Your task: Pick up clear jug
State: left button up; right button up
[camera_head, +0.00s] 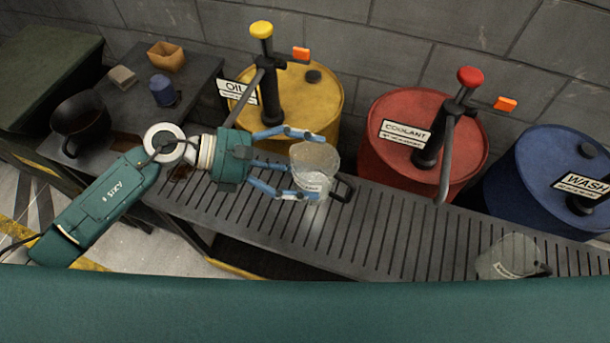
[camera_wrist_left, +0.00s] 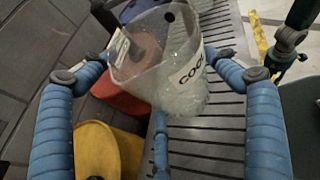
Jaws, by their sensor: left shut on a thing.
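A clear jug (camera_head: 315,160) with a dark handle is between the blue fingers of my left gripper (camera_head: 303,167), over the slatted grate in front of the yellow drum. My left gripper is shut on it. In the left wrist view the jug (camera_wrist_left: 180,85) fills the space between the fingers (camera_wrist_left: 160,62), and a white label starting "COO" shows on its side. I cannot tell whether its base touches the grate. A second clear jug (camera_head: 508,256) with a label stands at the right of the grate, partly hidden by the teal edge in front. My right gripper is not clearly visible.
Behind the grate (camera_head: 388,230) stand a yellow oil drum (camera_head: 315,100), a red coolant drum (camera_head: 395,165) and a blue wash drum (camera_head: 540,160), each with a pump. A black pot (camera_head: 80,118) and small containers sit at the left. The grate between the jugs is clear.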

aim_at(305, 145)
pick_arm(q)
jog(key=shift+r+b, duration=0.3)
jog(key=shift+r, duration=3.65)
jog(key=shift+f, duration=0.1)
